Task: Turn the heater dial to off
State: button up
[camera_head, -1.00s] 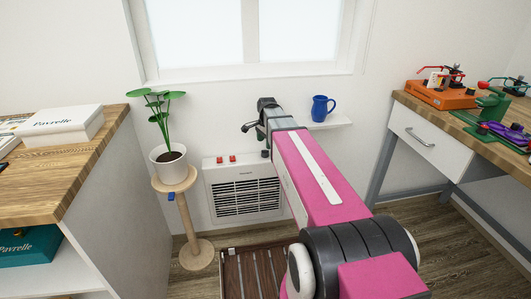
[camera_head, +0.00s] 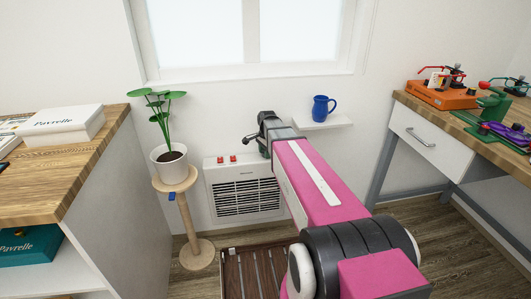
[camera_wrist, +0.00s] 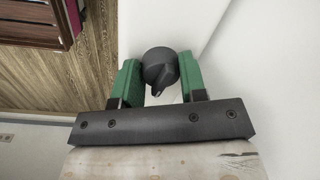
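The heater (camera_head: 244,194) is a white wall unit with a dark slatted grille, low on the wall in the head view. In the head view my gripper (camera_head: 263,147) is over the heater's top right corner and hides the dial.
Two red switches (camera_head: 226,159) sit on the heater's top left. A potted plant (camera_head: 170,160) on a wooden stand (camera_head: 187,220) is close on the left. A blue mug (camera_head: 322,108) stands on a small wall shelf (camera_head: 310,123). A slatted dark rack (camera_head: 233,275) lies on the floor.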

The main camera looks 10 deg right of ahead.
jog(key=shift+n, duration=0.3)
jog(key=n, duration=0.9)
jog(key=shift+d+g, duration=0.1)
jog(key=shift+g, duration=0.2)
jog(key=n, duration=0.9)
jog(key=shift+g, duration=0.3)
jog(key=shift+n, duration=0.5)
jog(key=o, duration=0.9)
jog(key=shift+d, duration=0.1)
